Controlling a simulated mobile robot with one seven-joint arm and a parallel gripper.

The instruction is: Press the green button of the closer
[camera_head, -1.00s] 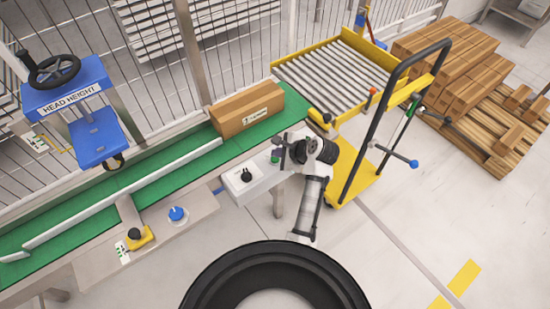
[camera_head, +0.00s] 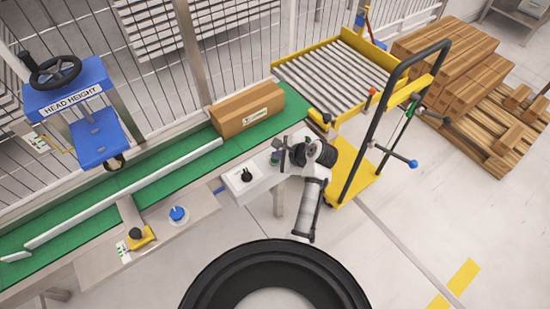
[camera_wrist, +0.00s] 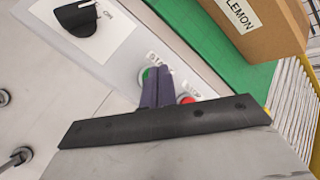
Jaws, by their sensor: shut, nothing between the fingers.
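The green button (camera_wrist: 147,74) is on a pale control panel (camera_wrist: 122,62) under a partly covered START label in the wrist view. My gripper (camera_wrist: 158,74) has its fingers together, with nothing between them. Its tips overlap the right part of the green button in that view; I cannot tell whether they touch it. A red button (camera_wrist: 187,100) marked STOP is just right of the fingers, partly hidden. In the head view my gripper (camera_head: 281,153) is over the right part of the control box (camera_head: 249,192), with a bit of the green button (camera_head: 275,160) showing.
A black knob (camera_wrist: 76,16) is on the same panel. A brown carton (camera_head: 247,108) marked LEMON lies on the green belt (camera_head: 178,155) behind it. A yellow trolley (camera_head: 352,168) stands close to the right of my arm. A blue HEAD HEIGHT unit (camera_head: 70,92) is at left.

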